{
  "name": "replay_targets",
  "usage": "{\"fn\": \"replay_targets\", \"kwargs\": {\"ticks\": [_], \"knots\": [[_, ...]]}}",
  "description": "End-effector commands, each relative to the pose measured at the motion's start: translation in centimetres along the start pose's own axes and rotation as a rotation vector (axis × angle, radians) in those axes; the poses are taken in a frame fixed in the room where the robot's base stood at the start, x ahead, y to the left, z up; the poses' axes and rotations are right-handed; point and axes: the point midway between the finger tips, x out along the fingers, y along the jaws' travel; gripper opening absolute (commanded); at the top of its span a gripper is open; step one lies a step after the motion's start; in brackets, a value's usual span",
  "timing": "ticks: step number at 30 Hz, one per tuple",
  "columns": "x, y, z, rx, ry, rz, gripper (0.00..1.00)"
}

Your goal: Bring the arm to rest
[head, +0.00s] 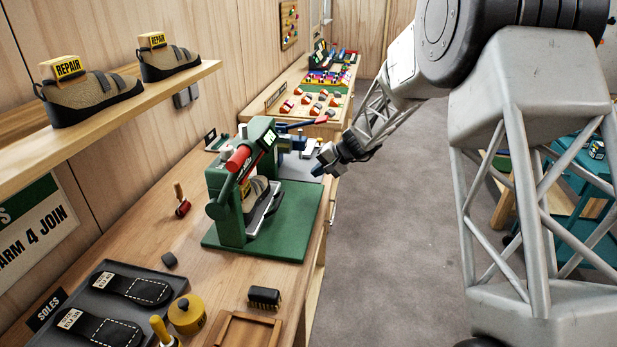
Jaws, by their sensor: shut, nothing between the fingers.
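My gripper (322,170) is at the end of my arm, which reaches in from the right. It hangs just right of the green press (233,222), near the right edge of the workbench (180,240). The fingers look shut with nothing held between them. The green press stands on a green base plate (292,225) and has a red-handled lever (238,160). A climbing shoe (258,192) sits inside the press, partly hidden by its frame.
A shelf (190,82) at the left holds two shoes tagged "REPAIR" (68,97). A tray of dark soles (95,330), a yellow pot (187,314) and a black brush (264,297) lie at the front of the bench. The grey floor (400,240) right of the bench is clear.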

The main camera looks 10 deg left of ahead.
Motion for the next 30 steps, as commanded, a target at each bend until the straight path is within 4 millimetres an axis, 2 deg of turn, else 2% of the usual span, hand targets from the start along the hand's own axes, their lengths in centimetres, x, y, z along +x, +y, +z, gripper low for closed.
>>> {"fn": "replay_targets", "kwargs": {"ticks": [6,20,26,30], "knots": [[-1.0,0.0,0.0,0.000,-0.001,0.000,0.00],[-1.4,0.0,0.2,-0.001,0.000,0.003,0.00],[-3.4,-0.3,1.6,-0.008,0.002,0.025,0.00],[-6.0,-0.5,3.5,-0.017,0.005,0.056,0.00]]}}
